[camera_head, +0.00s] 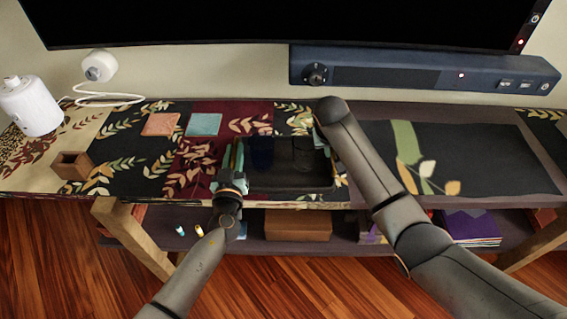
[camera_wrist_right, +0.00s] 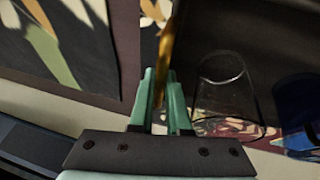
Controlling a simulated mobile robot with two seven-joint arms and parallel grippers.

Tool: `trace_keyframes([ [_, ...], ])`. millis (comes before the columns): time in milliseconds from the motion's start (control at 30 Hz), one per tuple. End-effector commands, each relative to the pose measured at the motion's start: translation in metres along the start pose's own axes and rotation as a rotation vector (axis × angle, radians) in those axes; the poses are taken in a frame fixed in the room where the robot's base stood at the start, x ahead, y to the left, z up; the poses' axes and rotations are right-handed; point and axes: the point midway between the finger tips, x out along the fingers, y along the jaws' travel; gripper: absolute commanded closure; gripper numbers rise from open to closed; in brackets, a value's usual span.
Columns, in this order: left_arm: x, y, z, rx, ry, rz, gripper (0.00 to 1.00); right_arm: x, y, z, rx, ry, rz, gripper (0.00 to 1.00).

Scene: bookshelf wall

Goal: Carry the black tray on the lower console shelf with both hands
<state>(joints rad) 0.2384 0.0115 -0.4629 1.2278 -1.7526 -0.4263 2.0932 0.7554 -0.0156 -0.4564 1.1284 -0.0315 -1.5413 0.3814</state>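The black tray (camera_head: 285,184) is at the middle of the patterned console top, near its front edge, in the head view. A clear glass (camera_head: 303,154) and a dark blue cup (camera_head: 261,152) stand in it; the glass (camera_wrist_right: 222,85) and blue cup (camera_wrist_right: 298,105) also show in the right wrist view. My left gripper (camera_head: 234,158) is at the tray's left wall, fingers close together around it. My right gripper (camera_wrist_right: 161,90) has its green fingers close on both sides of the tray's right wall; my forearm partly hides it in the head view. I cannot tell whether the tray touches the console.
Two coasters, pink (camera_head: 160,124) and teal (camera_head: 203,124), lie left of the tray. A small wooden box (camera_head: 73,165) and white speaker-like cylinder (camera_head: 31,105) stand further left. A soundbar (camera_head: 420,72) and screen are behind. The console (camera_head: 367,196) is clear to the right.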

Motion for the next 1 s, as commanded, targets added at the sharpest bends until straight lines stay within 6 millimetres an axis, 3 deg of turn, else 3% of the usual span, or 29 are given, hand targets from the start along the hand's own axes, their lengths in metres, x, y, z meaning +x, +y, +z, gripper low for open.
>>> trace_keyframes([
  [200, -0.0002, -0.0001, 0.0001, 0.000, 0.000, 0.000, 1.00, -0.0001, 0.0001, 0.0000, 0.000, 0.000, 0.000, 1.00],
  [1000, -0.0003, -0.0002, 0.0003, 0.000, 0.000, 0.000, 1.00, -0.0002, 0.0000, 0.0001, 0.000, 0.000, 0.000, 1.00],
])
